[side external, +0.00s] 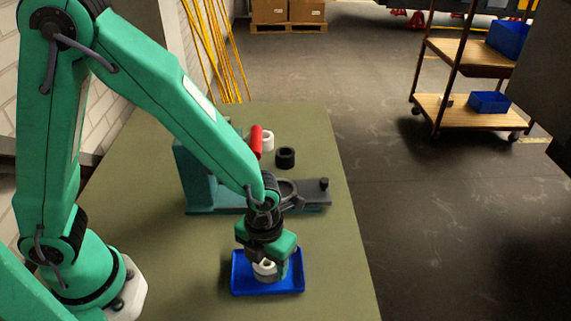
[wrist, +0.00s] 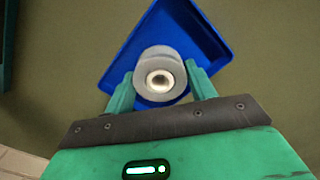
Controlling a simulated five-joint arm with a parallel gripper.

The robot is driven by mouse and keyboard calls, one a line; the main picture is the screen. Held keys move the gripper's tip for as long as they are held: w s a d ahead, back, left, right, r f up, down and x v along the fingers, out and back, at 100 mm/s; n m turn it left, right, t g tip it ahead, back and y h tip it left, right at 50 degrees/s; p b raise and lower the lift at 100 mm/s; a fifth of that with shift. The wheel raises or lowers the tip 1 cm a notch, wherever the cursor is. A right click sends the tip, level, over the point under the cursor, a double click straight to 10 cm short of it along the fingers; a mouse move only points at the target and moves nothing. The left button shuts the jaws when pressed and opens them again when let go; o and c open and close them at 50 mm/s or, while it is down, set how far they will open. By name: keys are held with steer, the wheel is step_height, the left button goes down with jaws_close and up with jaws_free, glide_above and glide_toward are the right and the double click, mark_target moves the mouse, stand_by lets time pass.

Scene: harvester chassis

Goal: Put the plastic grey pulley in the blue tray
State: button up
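The grey pulley (wrist: 160,70) has a pale hub with a dark hole. In the wrist view it sits between the two green fingers of my gripper (wrist: 160,92), which appear closed against its sides. The blue tray (wrist: 208,45) lies beneath it on the table. In the side view the pulley (side external: 266,270) is at the tips of my gripper (side external: 266,265), over the inside of the blue tray (side external: 240,285). I cannot tell whether the pulley touches the tray floor.
Behind the tray a teal-grey fixture (side external: 240,200) stands on the green table (side external: 330,270). A red cylinder (side external: 256,142), a white ring (side external: 268,140) and a black ring (side external: 285,157) are farther back. The table right of the tray is clear up to its edge.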

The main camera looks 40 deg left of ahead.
steer(key=o, duration=0.4)
steer(key=shift+c, duration=0.2)
steer(key=shift+r, duration=0.15)
step_height(320, 180, up, 12)
stand_by(0.6)
